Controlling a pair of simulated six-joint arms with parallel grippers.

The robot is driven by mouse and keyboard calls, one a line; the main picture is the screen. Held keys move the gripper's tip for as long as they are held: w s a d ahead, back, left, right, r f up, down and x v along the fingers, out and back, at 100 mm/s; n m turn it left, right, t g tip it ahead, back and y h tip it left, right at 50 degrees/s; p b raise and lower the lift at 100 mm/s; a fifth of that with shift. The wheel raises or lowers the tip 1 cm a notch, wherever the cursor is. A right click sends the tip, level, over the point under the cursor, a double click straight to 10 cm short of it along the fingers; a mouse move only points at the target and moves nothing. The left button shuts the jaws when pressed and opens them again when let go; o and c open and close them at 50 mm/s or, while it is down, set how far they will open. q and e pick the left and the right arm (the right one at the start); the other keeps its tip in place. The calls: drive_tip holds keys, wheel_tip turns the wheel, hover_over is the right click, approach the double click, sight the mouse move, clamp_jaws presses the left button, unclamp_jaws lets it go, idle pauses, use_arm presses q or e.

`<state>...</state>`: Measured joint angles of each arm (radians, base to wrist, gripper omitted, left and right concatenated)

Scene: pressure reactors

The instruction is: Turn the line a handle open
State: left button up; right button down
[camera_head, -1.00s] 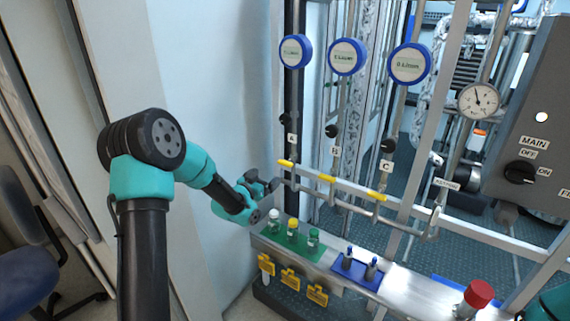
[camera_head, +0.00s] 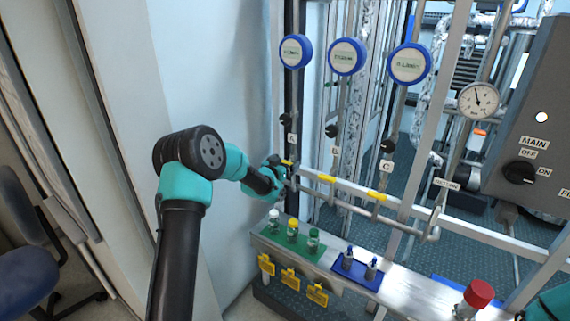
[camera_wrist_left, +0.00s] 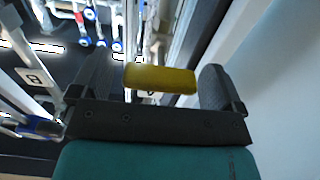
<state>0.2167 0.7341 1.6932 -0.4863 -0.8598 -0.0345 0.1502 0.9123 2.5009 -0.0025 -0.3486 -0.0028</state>
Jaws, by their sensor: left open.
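The yellow line A handle (camera_head: 287,162) is at the left end of the rail, below the A label (camera_head: 292,138). My left gripper (camera_head: 284,170) is at this handle and partly hides it. In the left wrist view the yellow handle (camera_wrist_left: 160,79) lies crosswise between the two dark fingers of my left gripper (camera_wrist_left: 152,88). The gripper is open, with a visible gap between the handle and each finger. My right gripper is out of view.
Yellow handles B (camera_head: 327,179) and C (camera_head: 376,196) are along the same rail (camera_head: 350,187). Below stands a bench with a green rack of vials (camera_head: 292,240), a blue tray (camera_head: 356,270) and a red-capped item (camera_head: 479,293). A pale wall panel (camera_head: 215,90) is close on the left.

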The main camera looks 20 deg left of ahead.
use_arm(q)
drive_tip(key=c, duration=0.9)
drive_tip(key=shift+c, duration=0.2)
drive_tip(key=shift+n, duration=0.5)
drive_tip(key=n, duration=0.3)
drive_tip(key=shift+n, duration=0.3)
drive_tip(key=n, duration=0.4)
drive_tip(key=shift+a, duration=0.1)
drive_tip(key=n, duration=0.5)
drive_tip(key=shift+f, duration=0.1)
drive_tip(key=n, duration=0.4)
drive_tip(key=shift+n, duration=0.3)
